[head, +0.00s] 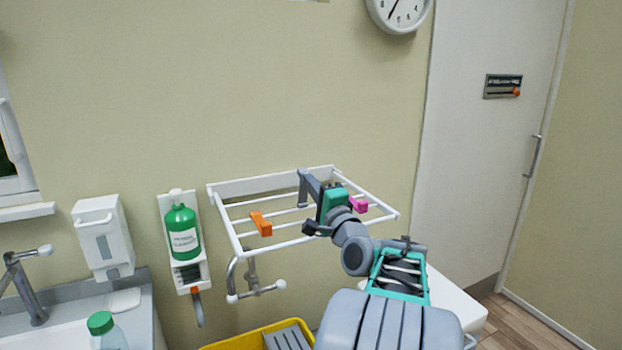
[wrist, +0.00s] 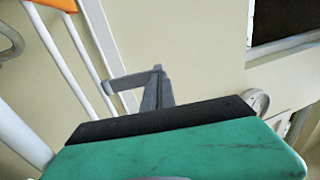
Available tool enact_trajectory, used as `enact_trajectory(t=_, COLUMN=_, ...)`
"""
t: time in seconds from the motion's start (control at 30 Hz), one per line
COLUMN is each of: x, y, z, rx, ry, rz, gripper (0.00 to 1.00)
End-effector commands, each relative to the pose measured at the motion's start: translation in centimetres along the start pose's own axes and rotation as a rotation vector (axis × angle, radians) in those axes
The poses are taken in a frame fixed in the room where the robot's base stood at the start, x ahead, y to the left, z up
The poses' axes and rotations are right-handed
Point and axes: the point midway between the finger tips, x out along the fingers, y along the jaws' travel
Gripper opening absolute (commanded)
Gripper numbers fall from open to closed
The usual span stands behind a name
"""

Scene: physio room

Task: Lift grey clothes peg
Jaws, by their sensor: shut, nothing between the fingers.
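I cannot make out a grey clothes peg in either view; my arm and gripper hide part of the rack. An orange peg (head: 261,224) and a pink peg (head: 358,204) sit on the white wall drying rack (head: 228,218). My gripper (head: 303,186) is at the rack's middle, toward its back rail in the picture, between the two pegs. Its grey fingers also show in the wrist view (wrist: 158,88), shut and empty. In the wrist view, the orange peg (wrist: 58,4) is cut off at the top left.
Left of the rack hang a green bottle in a holder (head: 183,232) and a white dispenser (head: 102,238). A yellow crate (head: 255,335) stands below. A sink and tap (head: 26,290) are at far left, a door (head: 490,150) at right.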

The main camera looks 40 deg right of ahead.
Motion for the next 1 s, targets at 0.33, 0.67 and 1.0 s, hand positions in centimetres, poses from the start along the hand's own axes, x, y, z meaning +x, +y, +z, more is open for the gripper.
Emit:
enact_trajectory(t=0.33, x=0.3, y=0.1, z=0.0, rx=0.001, ry=0.000, rz=0.000, gripper=0.00)
enact_trajectory(t=0.67, x=2.0, y=-1.7, z=0.1, rx=0.000, ry=-0.003, rz=0.138, gripper=0.00)
enact_trajectory(t=1.0, x=4.2, y=-0.4, z=0.1, rx=0.001, ry=-0.002, rz=0.328, gripper=0.00)
